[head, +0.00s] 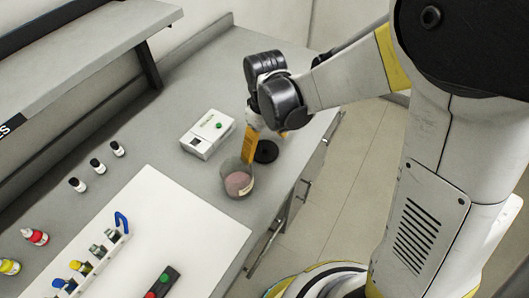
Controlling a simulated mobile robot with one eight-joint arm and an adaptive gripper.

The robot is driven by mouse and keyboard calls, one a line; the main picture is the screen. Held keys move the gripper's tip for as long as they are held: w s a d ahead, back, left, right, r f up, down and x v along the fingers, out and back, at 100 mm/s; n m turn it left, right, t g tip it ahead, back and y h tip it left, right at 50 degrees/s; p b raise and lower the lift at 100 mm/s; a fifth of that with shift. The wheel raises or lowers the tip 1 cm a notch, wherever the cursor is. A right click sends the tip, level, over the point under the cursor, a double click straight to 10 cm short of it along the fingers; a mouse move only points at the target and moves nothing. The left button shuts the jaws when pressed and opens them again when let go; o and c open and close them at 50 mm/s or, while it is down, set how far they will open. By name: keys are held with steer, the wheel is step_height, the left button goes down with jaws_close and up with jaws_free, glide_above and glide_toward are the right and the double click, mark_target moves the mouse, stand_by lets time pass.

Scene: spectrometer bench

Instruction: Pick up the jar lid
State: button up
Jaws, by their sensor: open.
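The jar lid is probably the black disc (266,152) lying flat on the grey bench near its right edge. A clear jar (238,184) with pinkish contents stands open just to the left of and nearer than the disc. My gripper (264,141) points down over the disc, its orange fingers open. One finger shows left of the disc, close to the jar's rim. The other is mostly hidden behind my wrist. I cannot tell whether the fingers touch the disc.
A white instrument (208,135) with a green button stands left of the gripper. Several small bottles (97,165) stand further left. A white mat (190,215) holds a cuvette rack and a dark button box (160,286). A shelf (80,40) overhangs the back left.

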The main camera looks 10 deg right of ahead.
steer(key=shift+f, duration=0.65)
steer(key=shift+r, duration=0.1)
steer(key=c, duration=1.9)
jaws_close()
